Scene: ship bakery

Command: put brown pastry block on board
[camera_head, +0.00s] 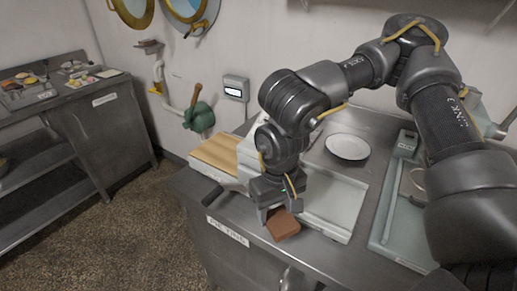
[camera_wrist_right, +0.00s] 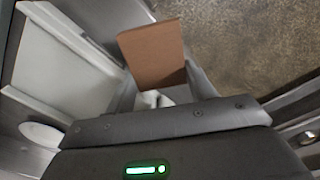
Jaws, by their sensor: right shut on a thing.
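The brown pastry block (camera_head: 284,226) is in my right gripper (camera_head: 279,211), near the front edge of the steel counter. In the right wrist view the block (camera_wrist_right: 152,54) stands out beyond the fingers (camera_wrist_right: 163,92), with the floor behind it. The right gripper is shut on it. A light wooden board (camera_head: 215,153) lies at the left end of the counter, apart from the block. A pale flat tray or board (camera_head: 337,202) lies just right of the gripper; I cannot tell which it is. My left gripper is not in view.
A white round plate (camera_head: 347,147) sits behind the pale tray. A greenish glassy tray (camera_head: 384,228) lies to the right, partly behind my right arm. A second steel table (camera_head: 75,100) with food items stands at the left. Floor (camera_head: 125,215) lies between the tables.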

